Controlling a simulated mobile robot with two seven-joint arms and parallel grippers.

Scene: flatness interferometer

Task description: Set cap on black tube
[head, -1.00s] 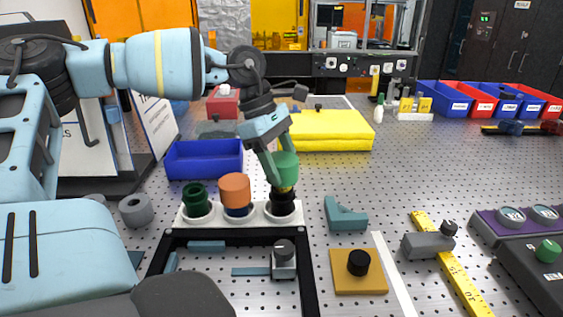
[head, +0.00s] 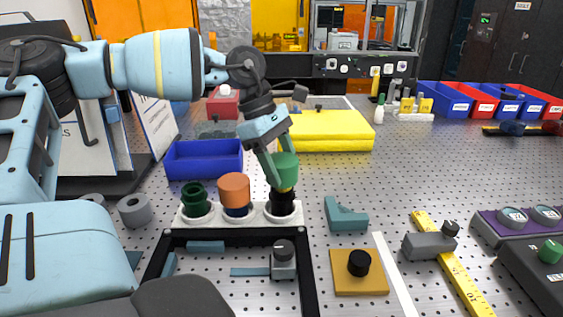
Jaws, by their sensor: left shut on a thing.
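My left gripper (head: 285,166) is shut on a green cap (head: 287,171). It holds the cap directly over the black tube (head: 283,202), which stands upright in the right-hand place of a white rack (head: 257,214). A little yellow shows between cap and tube. The cap is at the tube's top, but I cannot tell whether it is seated. A dark green tube (head: 195,202) stands uncapped at the rack's left. A blue tube with an orange cap (head: 234,187) stands in the middle. My right gripper is not in view.
A teal angled block (head: 346,214) and an orange-brown plate with a black knob (head: 359,263) lie to the right.

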